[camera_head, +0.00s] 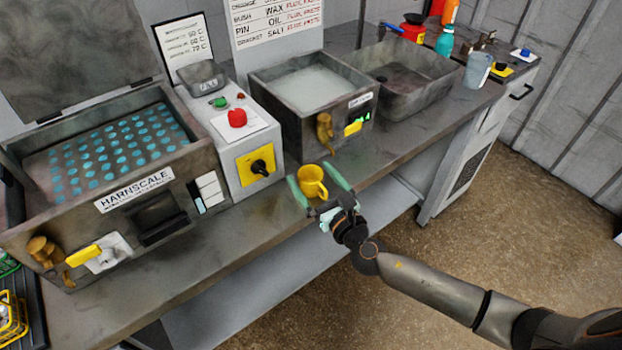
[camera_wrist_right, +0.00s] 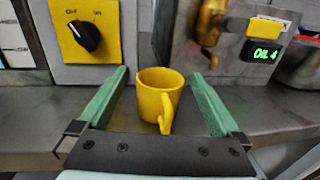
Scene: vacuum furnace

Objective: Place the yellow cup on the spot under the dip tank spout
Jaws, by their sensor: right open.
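The yellow cup (camera_head: 311,182) is upright near the front edge of the bench, its handle toward me. In the right wrist view the cup (camera_wrist_right: 158,95) stands between the two green fingers, with gaps on both sides. My right gripper (camera_head: 309,172) is open around it, not closed on it. The dip tank (camera_head: 292,122) is the grey tank behind, with pale liquid inside. Its brass spout (camera_head: 324,132) is behind and to the right of the cup; the spout also shows in the wrist view (camera_wrist_right: 210,28). The exact spot under it is not marked visibly. My left gripper is out of view.
A control box (camera_head: 237,150) with a red button and yellow switch stands left of the cup. The HARNSCALE tank (camera_head: 100,165) fills the left side. A grey sink (camera_head: 405,85), bottles and a pitcher (camera_head: 477,70) are at right. Bench in front of the sink is clear.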

